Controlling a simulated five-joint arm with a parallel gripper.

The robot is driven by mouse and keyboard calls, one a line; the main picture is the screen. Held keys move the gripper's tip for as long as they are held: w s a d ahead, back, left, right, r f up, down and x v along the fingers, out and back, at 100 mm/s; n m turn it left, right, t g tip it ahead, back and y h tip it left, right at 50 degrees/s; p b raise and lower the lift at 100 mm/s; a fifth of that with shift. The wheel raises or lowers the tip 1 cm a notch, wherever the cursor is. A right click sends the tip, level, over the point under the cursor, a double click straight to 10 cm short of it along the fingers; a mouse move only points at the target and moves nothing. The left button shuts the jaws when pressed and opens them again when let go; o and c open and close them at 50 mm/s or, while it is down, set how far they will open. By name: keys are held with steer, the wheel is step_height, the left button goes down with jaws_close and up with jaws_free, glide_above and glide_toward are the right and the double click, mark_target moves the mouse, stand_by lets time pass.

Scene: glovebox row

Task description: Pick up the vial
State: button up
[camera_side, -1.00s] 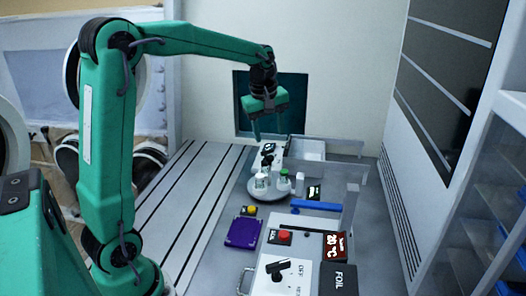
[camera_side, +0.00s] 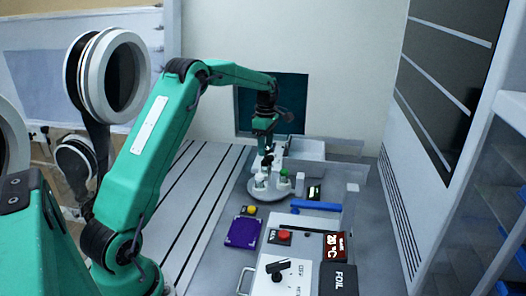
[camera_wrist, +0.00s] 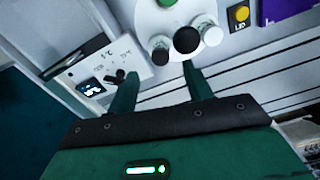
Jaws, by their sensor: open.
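A round white carousel (camera_side: 268,196) stands on the bench in the side view and holds several small vials. A white vial (camera_side: 261,181) is at its left and a green-capped vial (camera_side: 284,177) at its right. In the wrist view the carousel (camera_wrist: 150,15) is at the top, with a black-capped vial (camera_wrist: 187,40) at its near edge between two white-capped vials (camera_wrist: 160,47) (camera_wrist: 211,34). My gripper (camera_side: 267,150) is above the back of the carousel. In the wrist view my gripper (camera_wrist: 160,71) has its fingers apart with nothing between them; the black-capped vial is just beyond the right fingertip.
A white box with a knob and small display (camera_wrist: 100,72) stands beside the carousel. A yellow button (camera_side: 250,210), purple pad (camera_side: 243,232), blue bar (camera_side: 316,206) and red button (camera_side: 284,236) lie in front. A grey tray (camera_side: 310,150) is behind. The slotted bench at left is clear.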

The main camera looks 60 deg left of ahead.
mark_target(265, 162)
steer(key=shift+f, duration=0.1)
steer(key=shift+f, duration=1.25)
steer(key=shift+f, duration=0.1)
steer(key=shift+s+a+f, duration=0.1)
steer(key=shift+f, duration=2.4)
steer(key=shift+c, duration=0.2)
steer(key=c, duration=1)
